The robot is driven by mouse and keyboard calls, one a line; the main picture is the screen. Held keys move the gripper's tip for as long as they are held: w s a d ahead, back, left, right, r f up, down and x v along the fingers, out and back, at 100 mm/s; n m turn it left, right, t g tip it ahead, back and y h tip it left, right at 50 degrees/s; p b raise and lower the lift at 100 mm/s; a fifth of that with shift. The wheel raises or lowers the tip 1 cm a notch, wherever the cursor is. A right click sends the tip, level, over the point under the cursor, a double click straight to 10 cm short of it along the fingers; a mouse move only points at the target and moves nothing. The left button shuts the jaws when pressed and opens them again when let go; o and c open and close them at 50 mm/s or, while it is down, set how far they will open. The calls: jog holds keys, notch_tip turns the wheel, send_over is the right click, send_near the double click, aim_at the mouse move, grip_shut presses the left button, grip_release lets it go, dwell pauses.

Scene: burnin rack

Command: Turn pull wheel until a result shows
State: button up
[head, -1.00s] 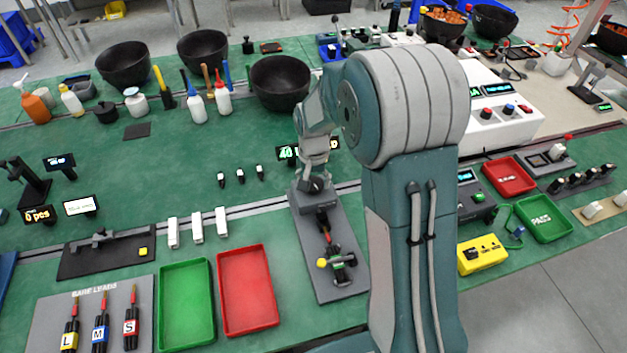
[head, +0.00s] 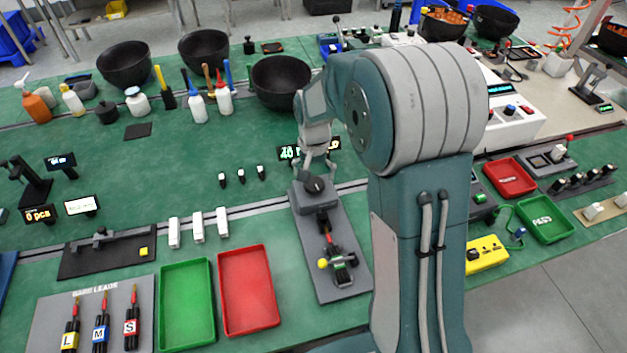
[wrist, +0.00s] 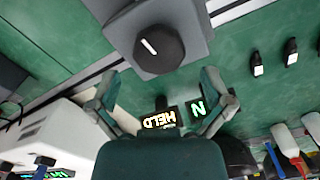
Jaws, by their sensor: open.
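The pull wheel (head: 315,185) is a black round knob on a grey box at the far end of a grey fixture plate (head: 325,275). In the wrist view the wheel (wrist: 158,48) shows a white line, slanted. My gripper (head: 317,168) is open just above and behind the wheel; in the wrist view its fingers (wrist: 160,90) are spread apart with nothing between them, and the wheel lies beyond them. In the head view the display (head: 290,153) is partly hidden by my gripper.
On the plate lie a lead with a red part (head: 328,240) and a clamp with a yellow ball (head: 323,264). A red tray (head: 247,285) and a green tray (head: 186,310) stand left. Small black-and-white pieces (head: 241,176) stand left of the display.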

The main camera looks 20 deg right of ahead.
aim_at(313, 183)
notch_tip(313, 183, up, 9)
jog(key=shift+f, duration=0.15)
dwell(0.4)
jog(key=s+r+n+t, duration=0.2)
jog(key=s+r, duration=0.2)
jog(key=s, duration=0.8)
jog(key=s+r+n+t, duration=0.3)
jog(key=s+r, duration=0.1)
jog(key=s, duration=0.8)
jog(key=shift+r+t, duration=0.3)
jog(key=shift+r, duration=0.05)
jog(key=shift+a, duration=0.1)
dwell(2.0)
